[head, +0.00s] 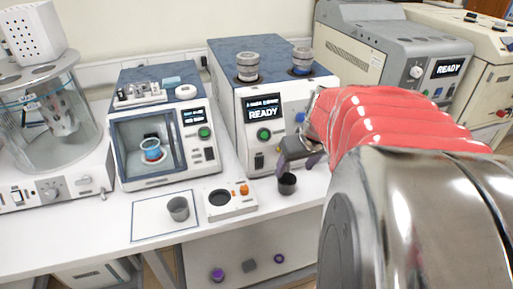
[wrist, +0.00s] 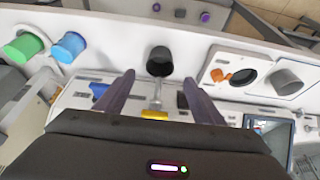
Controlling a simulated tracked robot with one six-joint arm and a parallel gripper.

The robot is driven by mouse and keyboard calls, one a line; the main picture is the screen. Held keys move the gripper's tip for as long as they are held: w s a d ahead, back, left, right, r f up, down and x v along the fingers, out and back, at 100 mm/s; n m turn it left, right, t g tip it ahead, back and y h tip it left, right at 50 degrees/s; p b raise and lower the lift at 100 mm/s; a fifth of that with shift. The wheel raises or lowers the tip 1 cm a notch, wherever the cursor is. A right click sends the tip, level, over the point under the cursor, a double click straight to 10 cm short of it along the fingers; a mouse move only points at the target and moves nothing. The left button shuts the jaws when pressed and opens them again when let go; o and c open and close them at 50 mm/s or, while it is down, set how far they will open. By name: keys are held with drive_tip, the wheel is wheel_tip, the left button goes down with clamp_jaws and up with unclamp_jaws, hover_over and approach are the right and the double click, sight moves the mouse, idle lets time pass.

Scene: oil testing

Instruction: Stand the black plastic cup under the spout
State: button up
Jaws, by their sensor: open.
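The black plastic cup (head: 287,184) stands upright on the white bench, close to the front of the middle machine with the READY screen. In the wrist view the black cup (wrist: 160,66) shows its dark mouth, just beyond and between my fingertips, apart from both. A pale narrow piece that looks like the spout (wrist: 155,94) reaches from the machine side toward the cup. I cannot tell whether its end is over the cup's mouth. My gripper (wrist: 158,80) is open and empty. In the head view its dark fingers (head: 300,162) are just above and behind the cup.
A grey cup (head: 178,208) stands on a white mat, beside a plate with a round black well (head: 219,198) and an orange knob. Green (wrist: 22,46) and blue (wrist: 68,46) cups stand on the other side. The bench's front edge is near the black cup.

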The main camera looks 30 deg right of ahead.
drive_tip(key=shift+v, duration=0.75)
drive_tip(key=s+a+r+n, duration=0.1)
drive_tip(key=s+a, duration=0.2)
drive_tip(key=a, duration=1)
drive_tip(key=s+a+r+n+t+y, duration=0.1)
drive_tip(key=s+a+n, duration=0.1)
drive_tip(key=a, duration=1)
drive_tip(key=shift+s+a+r, duration=0.4)
